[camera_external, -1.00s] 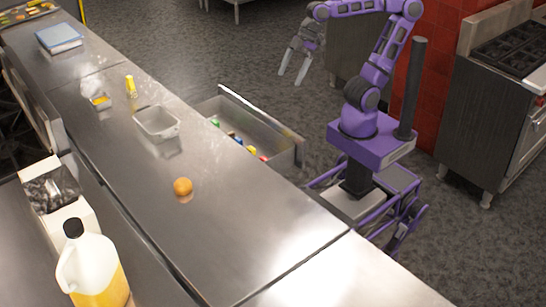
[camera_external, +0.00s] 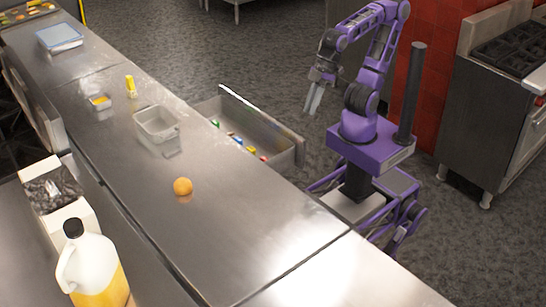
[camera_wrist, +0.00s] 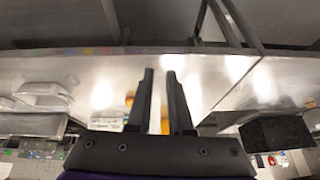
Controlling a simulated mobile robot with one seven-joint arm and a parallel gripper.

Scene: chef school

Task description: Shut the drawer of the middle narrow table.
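The drawer (camera_external: 285,156) of the middle steel table (camera_external: 235,215) stands pulled out on the robot's side, with several small coloured items inside. Its long front panel (camera_external: 262,112) faces my base. My gripper (camera_external: 313,100) hangs above and beyond the front panel, near my base, fingers pointing down and apart from the drawer in the picture. The wrist view shows both dark fingers (camera_wrist: 160,76) with an empty gap between them. The drawer cannot be made out clearly in that view.
On the table are an orange (camera_external: 182,187), a metal pan (camera_external: 157,125), a small container (camera_external: 99,102) and a yellow bottle (camera_external: 130,86). A juice jug (camera_external: 95,265) stands in front. A stove (camera_external: 495,115) is at right.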

